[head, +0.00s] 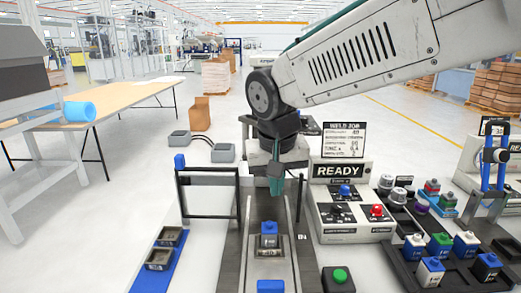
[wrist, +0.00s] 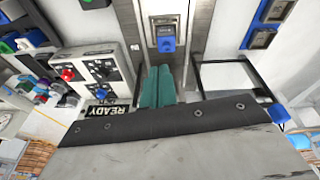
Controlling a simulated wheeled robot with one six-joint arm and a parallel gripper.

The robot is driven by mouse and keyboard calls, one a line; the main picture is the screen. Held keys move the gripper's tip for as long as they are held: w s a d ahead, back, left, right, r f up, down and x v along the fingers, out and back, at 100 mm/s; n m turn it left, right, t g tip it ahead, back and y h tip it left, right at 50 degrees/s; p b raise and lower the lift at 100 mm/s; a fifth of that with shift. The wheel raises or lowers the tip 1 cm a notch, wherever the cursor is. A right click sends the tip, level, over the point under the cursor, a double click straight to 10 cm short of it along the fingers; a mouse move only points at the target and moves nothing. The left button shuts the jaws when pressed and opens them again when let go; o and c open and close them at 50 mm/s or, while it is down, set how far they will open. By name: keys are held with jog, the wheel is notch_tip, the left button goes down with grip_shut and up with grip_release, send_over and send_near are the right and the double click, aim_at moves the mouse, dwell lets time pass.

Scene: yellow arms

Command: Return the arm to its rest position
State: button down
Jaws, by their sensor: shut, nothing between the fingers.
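My gripper (head: 276,178) hangs from my white arm above the far part of a grey rail fixture in the head view. Its teal fingers are together with nothing between them, and they also show in the wrist view (wrist: 158,88). A grey block with a blue top (head: 269,232) stands on the fixture, nearer the camera than my gripper and apart from it. The block also shows in the wrist view (wrist: 165,38), beyond the fingertips. My arm reaches in from the upper right and bends down at a dark joint.
A control box with a READY sign (head: 338,171) stands right of the gripper. A black frame (head: 209,171) stands left. A dark tray (head: 415,255) holds several coloured-top blocks at right. A blue strip (head: 143,275) carries grey bins at left. Open floor lies further left.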

jog(key=s+d+f+m+g, duration=0.1)
jog(key=s+d+f, duration=0.1)
jog(key=s+d, duration=2)
jog(key=shift+s+f, duration=0.15)
jog(key=shift+f, duration=0.05)
